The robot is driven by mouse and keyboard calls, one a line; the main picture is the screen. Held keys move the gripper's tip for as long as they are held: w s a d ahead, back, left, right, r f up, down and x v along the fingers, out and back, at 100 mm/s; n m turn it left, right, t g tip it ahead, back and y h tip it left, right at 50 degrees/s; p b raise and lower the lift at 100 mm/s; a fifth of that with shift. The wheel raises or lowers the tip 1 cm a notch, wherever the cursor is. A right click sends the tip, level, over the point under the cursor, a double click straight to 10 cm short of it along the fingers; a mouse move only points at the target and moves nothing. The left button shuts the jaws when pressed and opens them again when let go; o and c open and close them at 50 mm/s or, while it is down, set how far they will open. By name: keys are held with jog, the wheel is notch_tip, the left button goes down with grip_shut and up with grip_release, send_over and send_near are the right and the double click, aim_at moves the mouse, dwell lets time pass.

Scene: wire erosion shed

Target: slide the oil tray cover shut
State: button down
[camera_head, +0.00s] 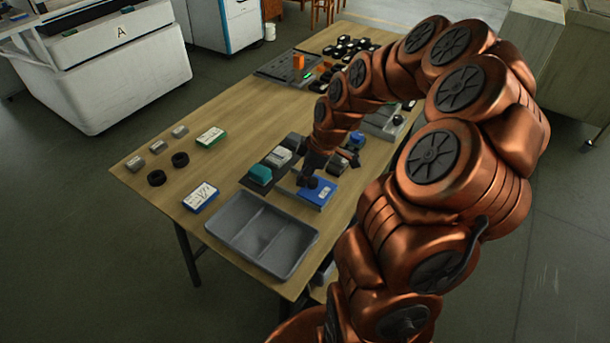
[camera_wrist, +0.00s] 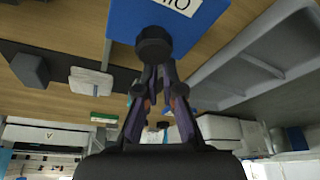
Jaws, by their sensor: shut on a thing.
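The oil tray cover is a blue plate (camera_head: 323,191) with a white label, near the right edge of the wooden table in the head view. It shows in the wrist view as a blue panel (camera_wrist: 122,28) with a partly cropped label. A round black knob (camera_wrist: 153,42) stands on it. My gripper (camera_wrist: 158,68) is shut on this knob, its fingers close together; in the head view my gripper (camera_head: 311,172) is just above the cover. A narrow grey surface shows along the cover's left side. The cover's far end is partly hidden by my arm.
A grey divided tray (camera_head: 228,243) lies close in front of the cover. A teal block (camera_head: 260,174) and grey blocks stand left on a dark strip. A blue-white box (camera_head: 201,197), black rings (camera_head: 157,178) and a green-white box (camera_head: 211,137) lie farther left, with bare wood between.

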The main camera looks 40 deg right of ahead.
jog(key=shift+s+d+f, duration=0.1)
jog(key=shift+s+f, duration=0.05)
jog(key=w+a, duration=0.3)
jog(key=shift+a+r, duration=0.15)
jog(key=shift+r, duration=0.1)
jog(key=b+v, duration=0.2)
jog(key=v, duration=0.8)
jog(key=s+a+r+m+g+h+p, duration=0.15)
jog(key=s+a+r+m+p, duration=0.35)
jog(key=s+a, duration=0.65)
jog(key=s+a+m+g+p, duration=0.1)
jog(key=s+m, duration=0.1)
jog(key=s, duration=0.5)
jog(key=s+a+r+m+g+h+p, duration=0.1)
jog(key=s+a+m, duration=0.1)
jog(key=s, duration=0.4)
jog(key=shift+s+a+r+m+g+p, duration=0.15)
jog(key=shift+s+r+m+g+p, duration=0.15)
jog(key=shift+s+m+g+p, duration=0.1)
jog(key=shift+s, duration=0.1)
